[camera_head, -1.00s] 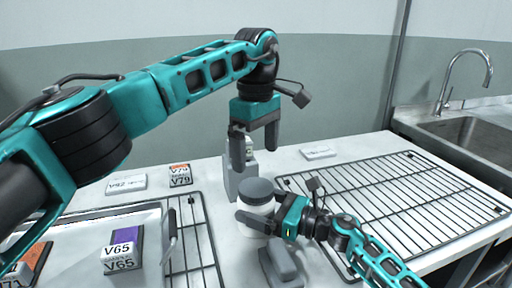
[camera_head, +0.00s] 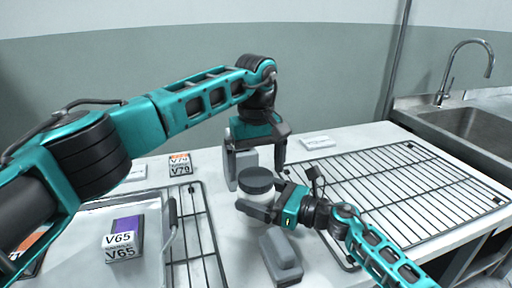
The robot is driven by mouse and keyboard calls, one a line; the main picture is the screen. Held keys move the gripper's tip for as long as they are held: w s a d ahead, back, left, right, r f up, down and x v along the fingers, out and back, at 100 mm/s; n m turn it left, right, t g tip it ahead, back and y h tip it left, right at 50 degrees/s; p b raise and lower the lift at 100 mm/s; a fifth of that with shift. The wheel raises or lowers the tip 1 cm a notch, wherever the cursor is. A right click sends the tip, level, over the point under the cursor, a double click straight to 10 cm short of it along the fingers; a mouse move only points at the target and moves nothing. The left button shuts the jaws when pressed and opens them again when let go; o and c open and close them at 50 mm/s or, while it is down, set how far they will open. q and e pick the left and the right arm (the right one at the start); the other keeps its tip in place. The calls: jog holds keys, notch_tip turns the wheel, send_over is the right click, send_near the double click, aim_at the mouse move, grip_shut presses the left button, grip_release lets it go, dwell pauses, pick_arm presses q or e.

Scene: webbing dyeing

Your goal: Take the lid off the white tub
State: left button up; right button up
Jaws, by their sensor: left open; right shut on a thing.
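The white tub (camera_head: 253,218) stands upright on the table near the middle of the head view, its dark grey lid (camera_head: 255,181) on top. My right gripper (camera_head: 262,209) comes in from the right and is shut around the tub's side, below the lid. Its fingers hide part of the tub's body. My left gripper (camera_head: 255,155) points down from above, open and empty, with its fingers just behind and above the lid. It appears apart from the lid.
Wire racks (camera_head: 390,185) lie on the right and left. A tray with a V65 box (camera_head: 124,240) is at left; a sink (camera_head: 475,128) is far right.

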pick_arm(q)
jog(key=shift+f, duration=0.8)
jog(key=shift+c, duration=0.4)
